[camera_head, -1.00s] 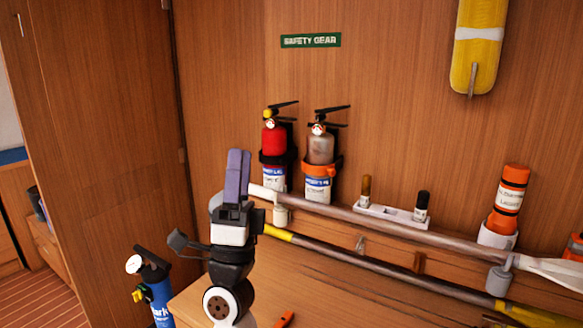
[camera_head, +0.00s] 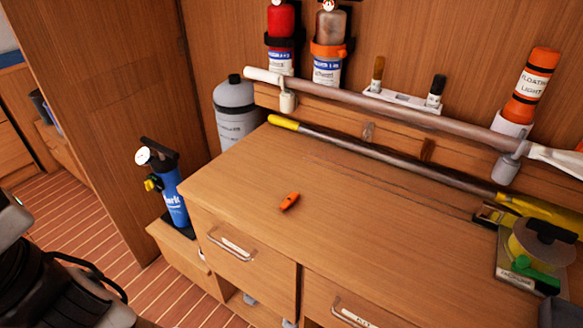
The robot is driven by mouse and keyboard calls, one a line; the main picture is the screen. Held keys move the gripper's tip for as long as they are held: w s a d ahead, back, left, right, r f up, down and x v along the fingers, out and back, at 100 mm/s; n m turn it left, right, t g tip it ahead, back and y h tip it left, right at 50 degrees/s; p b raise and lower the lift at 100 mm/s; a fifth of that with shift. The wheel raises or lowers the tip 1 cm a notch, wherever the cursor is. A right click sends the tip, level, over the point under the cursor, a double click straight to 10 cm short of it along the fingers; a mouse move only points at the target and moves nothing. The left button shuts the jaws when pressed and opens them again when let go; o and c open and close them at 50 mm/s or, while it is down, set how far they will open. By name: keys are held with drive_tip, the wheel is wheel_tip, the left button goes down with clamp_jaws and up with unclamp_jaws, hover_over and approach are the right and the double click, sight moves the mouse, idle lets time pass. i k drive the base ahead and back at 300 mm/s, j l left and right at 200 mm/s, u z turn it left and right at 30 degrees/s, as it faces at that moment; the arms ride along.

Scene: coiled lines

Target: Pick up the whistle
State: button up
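A small orange whistle (camera_head: 290,202) lies on the bare wooden top of the cabinet (camera_head: 340,225), left of its middle. Nothing touches it or covers it. Dark parts of my own arm show at the lower left edge of the picture, well apart from the whistle. My gripper's fingers are not in this view.
A pole with a yellow end (camera_head: 375,154) lies along the back of the cabinet top. A yellow-green reel (camera_head: 540,246) stands at the right end. A blue pump (camera_head: 165,188) and a grey bottle (camera_head: 236,112) stand left of the cabinet. The top around the whistle is clear.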

sight(293, 198)
drive_tip(key=j+z, duration=0.15)
drive_tip(key=z, duration=0.35)
drive_tip(key=j+z, duration=0.2)
drive_tip(key=z, duration=0.25)
drive_tip(key=j+z, duration=0.25)
drive_tip(key=z, duration=0.25)
drive_tip(key=k+j+z, duration=0.1)
drive_tip(key=j+z, duration=0.2)
drive_tip(key=j, duration=0.15)
drive_tip(key=k+j+z, duration=0.25)
drive_tip(key=j, duration=0.2)
drive_tip(key=k+j, duration=0.1)
drive_tip(key=j, duration=0.2)
drive_tip(key=k+j+z, duration=0.1)
drive_tip(key=j, duration=0.2)
drive_tip(key=k+j+z, duration=0.1)
drive_tip(key=j, duration=0.5)
drive_tip(key=i+j, duration=0.1)
drive_tip(key=j, duration=0.25)
